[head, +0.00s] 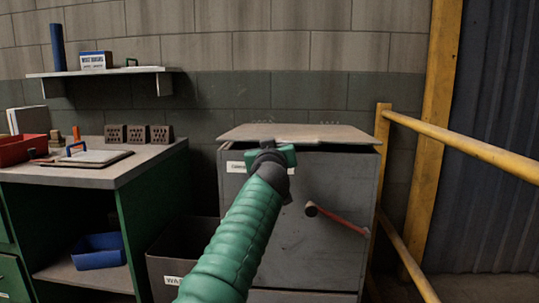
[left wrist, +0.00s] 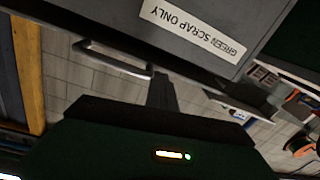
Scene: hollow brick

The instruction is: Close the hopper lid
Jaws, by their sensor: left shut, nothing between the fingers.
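The grey hopper (head: 325,235) stands against the wall right of centre. Its flat lid (head: 315,131) lies nearly level over the top, with a dark gap under its front edge at the right. My left gripper (head: 272,150) is at the front edge of the lid and hides part of it; I cannot tell if they touch. In the left wrist view, its closed fingers (left wrist: 162,92) show with nothing between them. The "GREEN SCRAP ONLY" label (left wrist: 192,25) appears upside down near them, and a metal bar handle (left wrist: 112,60) is beside them. My right gripper is not in view.
A red-handled lever (head: 340,219) sticks out from the hopper front. A dark waste bin (head: 168,270) is left of the hopper. A green workbench (head: 110,178) with bricks and a red tray stands further left. A yellow rail (head: 460,145) bounds the right.

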